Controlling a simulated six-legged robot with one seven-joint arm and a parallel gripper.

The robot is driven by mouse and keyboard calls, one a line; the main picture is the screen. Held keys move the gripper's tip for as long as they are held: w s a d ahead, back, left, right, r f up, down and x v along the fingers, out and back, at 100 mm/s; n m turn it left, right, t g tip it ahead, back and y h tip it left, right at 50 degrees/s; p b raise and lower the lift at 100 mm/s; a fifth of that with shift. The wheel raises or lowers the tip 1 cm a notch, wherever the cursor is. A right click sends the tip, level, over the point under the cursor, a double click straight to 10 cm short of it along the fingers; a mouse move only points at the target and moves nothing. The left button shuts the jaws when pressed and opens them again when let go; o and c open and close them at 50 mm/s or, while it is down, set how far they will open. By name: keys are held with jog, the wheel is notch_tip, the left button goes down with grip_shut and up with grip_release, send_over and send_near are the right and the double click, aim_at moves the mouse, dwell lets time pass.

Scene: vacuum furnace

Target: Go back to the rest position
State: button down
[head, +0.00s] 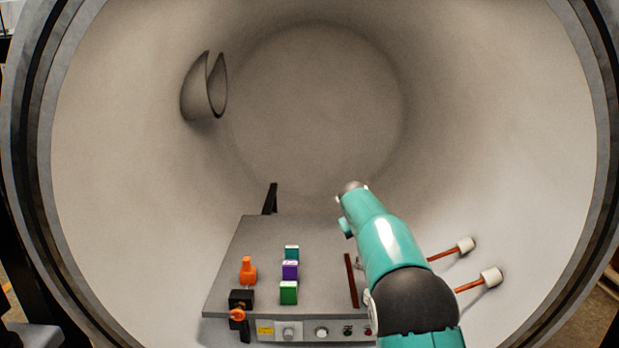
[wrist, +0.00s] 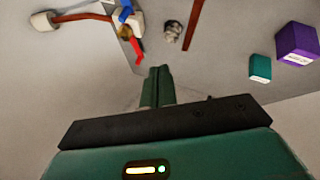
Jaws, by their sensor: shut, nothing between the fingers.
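My gripper (wrist: 157,86) shows in the wrist view as two green fingers side by side, closed together with nothing between them. It is held up over the grey table. In the head view my teal arm reaches in from the lower right over the table's right side, and the fingers cannot be made out there. The table (head: 325,235) carries a teal block (head: 292,252), a purple block (head: 290,270) and a green block (head: 289,293) in a row. In the wrist view the teal block (wrist: 260,68) and purple block (wrist: 297,43) are apart from the fingers.
An orange piece (head: 248,270) and a black box with an orange knob (head: 238,315) stand at the table's left. A red-brown bar (head: 351,280) lies beside my arm. Two white-capped rods (head: 466,245) (head: 491,277) jut from the right wall. A curved grey piece (head: 204,90) is on the left wall.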

jog(key=s+d+r+m+y, duration=0.1)
jog(key=s+r, duration=0.3)
jog(key=s, duration=0.5)
jog(key=s+r, duration=0.4)
jog(key=s, duration=0.4)
jog(key=s+d+r+m+y, duration=0.1)
jog(key=s+r, duration=0.3)
jog(key=s, duration=0.5)
jog(key=s+a+f, duration=0.1)
jog(key=s+f, duration=0.3)
jog(key=s, duration=0.9)
jog(key=s+a+f+m+g+y, duration=0.1)
jog(key=s+f, duration=0.3)
jog(key=s, duration=0.9)
jog(key=shift+s+f+m, duration=0.15)
jog(key=shift+f+m, duration=0.15)
